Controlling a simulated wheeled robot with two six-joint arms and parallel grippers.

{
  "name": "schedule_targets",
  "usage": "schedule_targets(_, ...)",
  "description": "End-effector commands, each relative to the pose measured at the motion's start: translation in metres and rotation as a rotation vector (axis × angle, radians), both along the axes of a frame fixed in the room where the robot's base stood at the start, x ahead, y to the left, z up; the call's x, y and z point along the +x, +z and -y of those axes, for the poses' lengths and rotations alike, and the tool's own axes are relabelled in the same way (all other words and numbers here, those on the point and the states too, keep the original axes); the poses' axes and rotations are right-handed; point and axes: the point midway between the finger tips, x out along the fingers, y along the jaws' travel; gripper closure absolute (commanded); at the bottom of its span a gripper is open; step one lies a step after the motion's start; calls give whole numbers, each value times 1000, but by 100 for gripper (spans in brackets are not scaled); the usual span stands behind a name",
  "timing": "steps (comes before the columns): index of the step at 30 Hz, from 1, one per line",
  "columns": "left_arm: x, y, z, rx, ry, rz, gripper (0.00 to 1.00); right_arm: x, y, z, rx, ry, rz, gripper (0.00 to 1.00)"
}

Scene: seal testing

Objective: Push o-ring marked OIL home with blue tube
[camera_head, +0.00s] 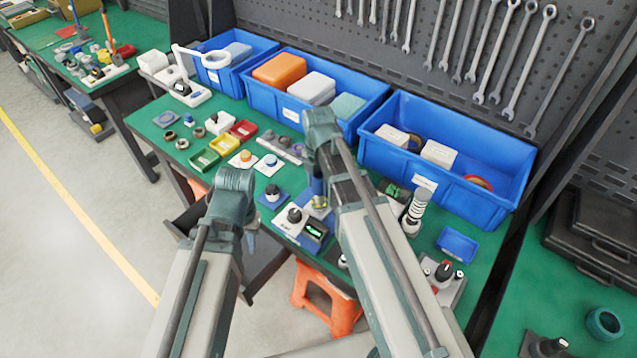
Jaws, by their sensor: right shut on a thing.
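My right gripper (317,172) points down over the green bench, its fingers mostly hidden by its own wrist. It is shut on a blue tube (317,187), which shows as a short blue piece below the wrist. The tube is just above a small brassy fitting (320,203) on a pale block; I cannot tell whether they touch. My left gripper (251,242) hangs in front of the bench edge, and its jaws are too hidden to judge. The o-ring marked OIL cannot be made out, and no such marking is readable.
A tester with a green display (316,231) and a black knob (294,215) stand close to the tube. Blue bins (440,140) line the back. Red and green trays (206,160) lie left. An orange stool (325,300) stands below the front edge.

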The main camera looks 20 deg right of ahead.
Motion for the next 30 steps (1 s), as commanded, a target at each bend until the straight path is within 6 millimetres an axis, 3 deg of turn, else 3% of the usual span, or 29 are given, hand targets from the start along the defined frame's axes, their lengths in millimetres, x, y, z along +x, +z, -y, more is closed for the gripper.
schedule_targets(16,0,40,0,0,-1,0,73,0,40,0,0,0,0,100)
schedule_targets(30,0,41,0,0,-1,0,73,0,41,0,0,0,0,100)
